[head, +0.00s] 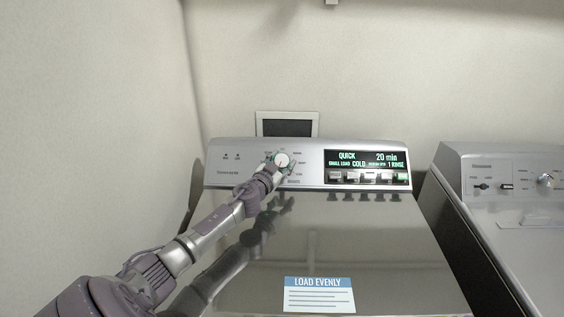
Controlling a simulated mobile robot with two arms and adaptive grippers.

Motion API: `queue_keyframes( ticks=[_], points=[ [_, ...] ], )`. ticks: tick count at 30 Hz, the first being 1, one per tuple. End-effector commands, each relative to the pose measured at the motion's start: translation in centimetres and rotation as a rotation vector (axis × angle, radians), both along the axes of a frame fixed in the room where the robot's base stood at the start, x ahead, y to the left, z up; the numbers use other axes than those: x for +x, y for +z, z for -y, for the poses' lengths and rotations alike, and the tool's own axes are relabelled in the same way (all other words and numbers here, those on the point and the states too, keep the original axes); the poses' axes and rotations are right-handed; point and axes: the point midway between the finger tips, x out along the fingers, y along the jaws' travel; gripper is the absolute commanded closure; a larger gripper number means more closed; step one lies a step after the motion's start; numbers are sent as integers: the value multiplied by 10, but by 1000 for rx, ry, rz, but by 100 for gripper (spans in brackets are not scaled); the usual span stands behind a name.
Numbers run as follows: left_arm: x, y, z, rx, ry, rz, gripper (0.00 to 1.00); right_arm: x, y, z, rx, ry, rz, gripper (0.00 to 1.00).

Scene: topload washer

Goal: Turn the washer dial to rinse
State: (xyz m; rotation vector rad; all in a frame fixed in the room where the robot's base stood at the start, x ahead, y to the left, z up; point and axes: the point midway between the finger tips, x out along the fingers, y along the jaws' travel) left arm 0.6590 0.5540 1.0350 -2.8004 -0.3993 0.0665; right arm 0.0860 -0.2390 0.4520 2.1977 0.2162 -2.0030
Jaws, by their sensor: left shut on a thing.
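The washer (335,235) stands in front of me with its lid closed. Its round white dial (282,160) is on the control panel, left of the display. My left gripper (277,160) is at the panel, shut on the dial with its fingers around the rim. The setting labels around the dial are too small to read clearly. The display (368,166) reads "QUICK", "20 min", "SMALL LOAD", "COLD" and "1 RINSE". My right gripper is not in view.
A row of buttons (368,177) is below the display. A "LOAD EVENLY" label (319,295) is on the lid. A second machine (500,190) stands at the right, across a narrow gap. A wall is behind and at the left.

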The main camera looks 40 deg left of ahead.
Motion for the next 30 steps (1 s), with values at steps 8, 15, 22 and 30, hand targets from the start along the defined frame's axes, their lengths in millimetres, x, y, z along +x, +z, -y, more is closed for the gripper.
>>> queue_keyframes(
  ticks=[8, 15, 22, 30],
  points=[
    [0, 3, -1, 59, -91, -50, 80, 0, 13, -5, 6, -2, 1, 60],
    [0, 5, -2, 152, -235, -127, 80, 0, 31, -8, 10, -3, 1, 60],
    [0, 4, -2, 236, -370, -198, 80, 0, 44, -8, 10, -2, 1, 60],
    [0, 2, -1, 304, -482, -254, 80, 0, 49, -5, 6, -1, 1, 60]
  ],
)
